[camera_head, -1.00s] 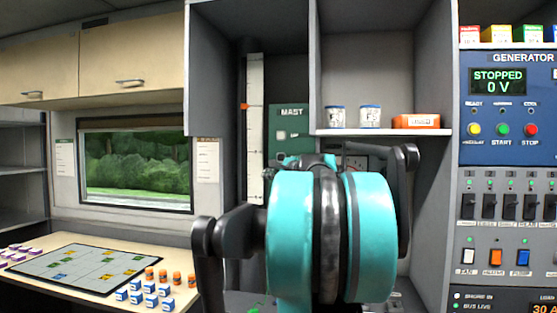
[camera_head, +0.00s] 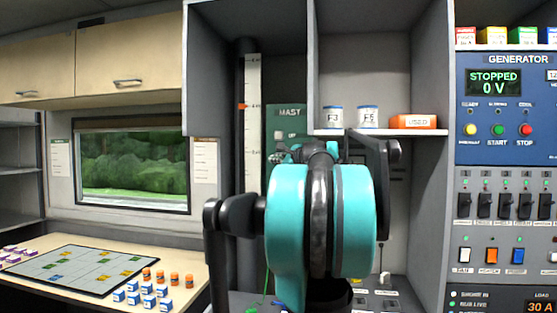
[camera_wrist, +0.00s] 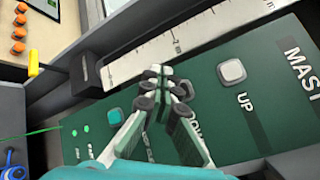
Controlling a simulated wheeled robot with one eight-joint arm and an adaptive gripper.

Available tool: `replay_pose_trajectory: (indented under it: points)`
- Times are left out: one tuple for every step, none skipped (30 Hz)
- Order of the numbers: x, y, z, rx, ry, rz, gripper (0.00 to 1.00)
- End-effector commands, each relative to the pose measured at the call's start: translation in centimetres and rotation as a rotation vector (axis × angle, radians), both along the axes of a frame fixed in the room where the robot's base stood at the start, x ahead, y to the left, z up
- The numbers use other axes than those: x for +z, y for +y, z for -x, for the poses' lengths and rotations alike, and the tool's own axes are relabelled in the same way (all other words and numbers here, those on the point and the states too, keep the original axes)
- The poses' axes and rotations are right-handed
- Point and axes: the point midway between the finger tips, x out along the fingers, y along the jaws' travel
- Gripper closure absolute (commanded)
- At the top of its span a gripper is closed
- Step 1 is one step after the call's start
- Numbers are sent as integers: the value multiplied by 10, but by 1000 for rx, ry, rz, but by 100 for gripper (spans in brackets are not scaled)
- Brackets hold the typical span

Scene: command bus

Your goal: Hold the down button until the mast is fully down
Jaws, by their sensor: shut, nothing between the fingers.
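The green mast panel (camera_wrist: 262,112) fills the right of the wrist view, with a pale UP button (camera_wrist: 231,72) and the lettering MAST. My gripper (camera_wrist: 163,84) is shut and empty over this panel, left of the UP button. A teal button (camera_wrist: 114,116) shows left of the fingers. In the head view, the mast panel (camera_head: 286,118) is partly behind my arm, beside a white scale (camera_head: 253,130) with an orange marker (camera_head: 243,106).
A shelf (camera_head: 430,132) above my arm holds two jars (camera_head: 368,117) and an orange box (camera_head: 414,121). The generator panel (camera_head: 505,130) is at right. The table at left carries a board (camera_head: 75,272) and several small blocks and jars.

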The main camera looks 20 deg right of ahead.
Motion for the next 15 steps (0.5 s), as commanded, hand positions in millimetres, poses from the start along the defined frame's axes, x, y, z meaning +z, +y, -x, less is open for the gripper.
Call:
replay_pose_trajectory:
  points:
    - [0,-4,-6,0,0,0,100]
    - [0,-7,-10,0,0,0,100]
    - [0,-10,-14,0,0,0,100]
    - [0,-12,-18,0,0,0,100]
    - [0,-14,-21,0,0,0,100]
    - [0,-17,-25,0,0,0,100]
    - [0,-19,-28,0,0,0,100]
    - [0,-22,-32,0,0,0,100]
    - [0,-24,-35,0,0,0,100]
    - [0,-26,-38,0,0,0,100]
    - [0,-27,-40,0,0,0,100]
    - [0,-29,-43,0,0,0,100]
    - [0,-31,-45,0,0,0,100]
    - [0,-32,-47,0,0,0,100]
    - [0,-33,-49,0,0,0,100]
